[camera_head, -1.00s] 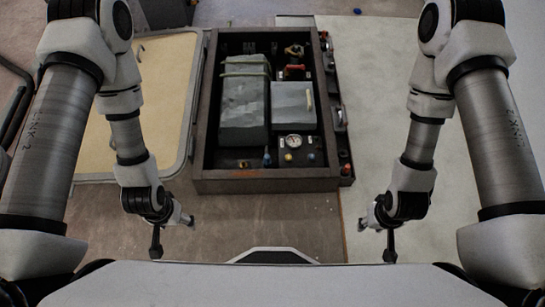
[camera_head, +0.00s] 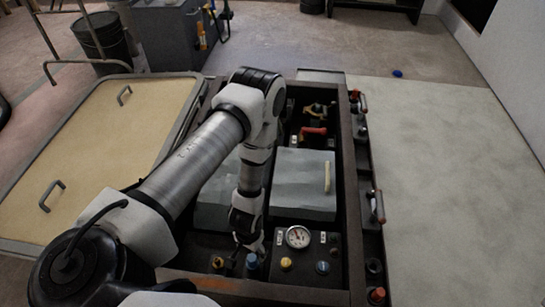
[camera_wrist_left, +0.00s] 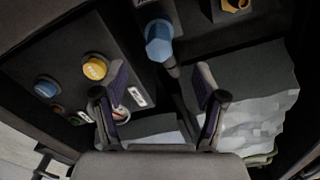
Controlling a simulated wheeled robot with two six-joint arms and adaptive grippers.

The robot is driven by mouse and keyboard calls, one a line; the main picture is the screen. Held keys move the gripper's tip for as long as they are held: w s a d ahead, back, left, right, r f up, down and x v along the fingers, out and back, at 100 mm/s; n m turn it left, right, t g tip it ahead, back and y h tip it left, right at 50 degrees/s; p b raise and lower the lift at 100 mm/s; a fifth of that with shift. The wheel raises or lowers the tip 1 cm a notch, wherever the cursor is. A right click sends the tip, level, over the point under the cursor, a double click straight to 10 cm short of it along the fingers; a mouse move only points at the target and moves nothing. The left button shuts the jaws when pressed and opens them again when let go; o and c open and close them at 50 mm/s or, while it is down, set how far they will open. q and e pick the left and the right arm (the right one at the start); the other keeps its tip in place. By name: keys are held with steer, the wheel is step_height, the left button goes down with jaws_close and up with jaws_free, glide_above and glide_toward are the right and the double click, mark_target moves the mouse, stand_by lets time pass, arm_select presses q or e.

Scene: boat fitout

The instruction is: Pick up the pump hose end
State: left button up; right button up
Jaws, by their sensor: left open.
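The pump hose end appears to be the blue-tipped piece standing in the open dark box; its blue tip (camera_head: 251,262) shows just below my left gripper (camera_head: 250,244) in the head view. In the left wrist view the blue tip (camera_wrist_left: 159,40) is at upper middle, with a dark stem below it. My left gripper (camera_wrist_left: 162,74) is open and empty there, its two fingers spread, with the stem in line with the gap between them. The blue tip is beyond the fingertips in the picture; contact is not visible. My right gripper is not in view.
A panel with a gauge (camera_head: 298,237), a yellow knob (camera_head: 286,264) and a blue knob (camera_head: 322,267) sits right of my gripper. A grey lidded block (camera_head: 303,180) stands behind it. The box's dark rim (camera_head: 351,200) surrounds these.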

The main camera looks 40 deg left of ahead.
mark_target(250, 257)
arm_select(q)
steer(key=f, duration=0.2)
steer(key=s+f+b, duration=0.1)
steer(key=f, duration=0.1)
steer(key=shift+a+f+b, duration=0.1)
steer(key=shift+b, duration=0.2)
steer(key=f+b, duration=0.2)
steer(key=f, duration=0.2)
steer(key=f+b, duration=0.3)
steer(key=shift+w+d+f, duration=0.15)
steer(key=shift+d+f, duration=0.05)
steer(key=shift+f, duration=0.15)
steer(key=shift+r, duration=0.2)
steer(key=c, duration=1.3)
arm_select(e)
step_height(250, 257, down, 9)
